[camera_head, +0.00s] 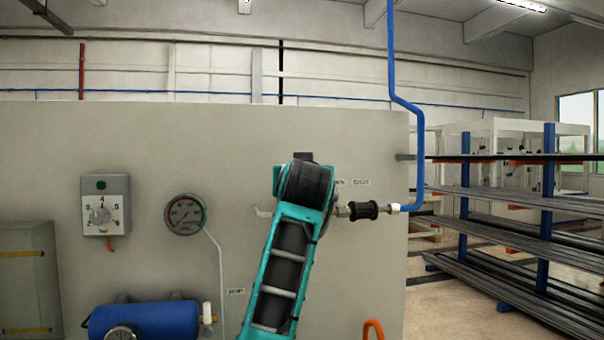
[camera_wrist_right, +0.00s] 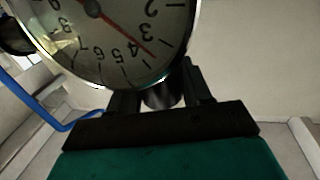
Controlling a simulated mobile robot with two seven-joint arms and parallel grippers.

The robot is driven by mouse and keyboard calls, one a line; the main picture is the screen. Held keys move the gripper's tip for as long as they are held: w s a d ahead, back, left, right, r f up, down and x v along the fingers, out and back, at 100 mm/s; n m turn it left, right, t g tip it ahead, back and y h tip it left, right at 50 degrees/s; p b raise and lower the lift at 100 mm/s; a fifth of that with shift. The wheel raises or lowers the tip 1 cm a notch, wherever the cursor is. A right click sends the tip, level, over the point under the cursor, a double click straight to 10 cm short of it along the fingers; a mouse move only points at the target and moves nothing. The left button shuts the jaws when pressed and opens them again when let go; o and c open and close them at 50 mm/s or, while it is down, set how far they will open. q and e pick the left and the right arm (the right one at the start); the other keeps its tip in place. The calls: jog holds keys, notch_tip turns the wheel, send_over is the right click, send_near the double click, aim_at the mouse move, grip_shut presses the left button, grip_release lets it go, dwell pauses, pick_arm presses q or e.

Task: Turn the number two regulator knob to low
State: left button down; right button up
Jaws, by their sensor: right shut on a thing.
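My right gripper (camera_wrist_right: 160,88) is shut on a dark cylindrical knob (camera_wrist_right: 163,98), below a round gauge in the right wrist view. The gauge (camera_wrist_right: 110,30) has a pale face, upside down there, cut off by the top edge. Its red needle points between 3 and 4. In the head view my teal right arm reaches up to the grey panel (camera_head: 130,140) and its wrist hides the knob, the gauge and the gripper fingers. I cannot read which number this regulator carries. My left gripper is in neither view.
Left of my arm, the panel carries a boxed dial (camera_head: 104,205) and another round gauge (camera_head: 185,214). A blue tank (camera_head: 145,320) is below. A blue pipe (camera_head: 420,160) meets a black fitting (camera_head: 364,210) close right of my wrist. Racks of bars (camera_head: 530,205) stand right.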

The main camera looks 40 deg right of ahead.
jog(key=n+t+y, duration=0.2)
jog(key=y, duration=0.1)
jog(key=shift+s+d+n+y+p, duration=0.1)
jog(key=shift+d+n+y+p, duration=0.05)
jog(key=shift+n+y+p, duration=0.2)
jog(key=n+t+y, duration=0.1)
jog(key=n+y, duration=0.1)
jog(key=y, duration=0.1)
jog(key=n+t+y, duration=0.1)
jog(key=n+y, duration=0.1)
jog(key=y, duration=0.2)
jog(key=shift+n, duration=0.35)
jog(key=n+y, duration=0.2)
jog(key=y, duration=0.2)
jog(key=n+g+y, duration=0.1)
jog(key=n+y, duration=0.2)
jog(key=y, duration=0.1)
jog(key=shift+f, duration=0.1)
jog(key=shift+a+n+g+y, duration=0.15)
jog(key=shift+n+g+y, duration=0.8)
jog(key=shift+n+y, duration=0.4)
jog(key=shift+a+n+g+y, duration=0.1)
jog(key=shift+n+g+y, duration=0.9)
jog(key=shift+y, duration=0.6)
jog(key=shift+g, duration=0.25)
jog(key=o, duration=0.9)
jog(key=shift+o, duration=0.4)
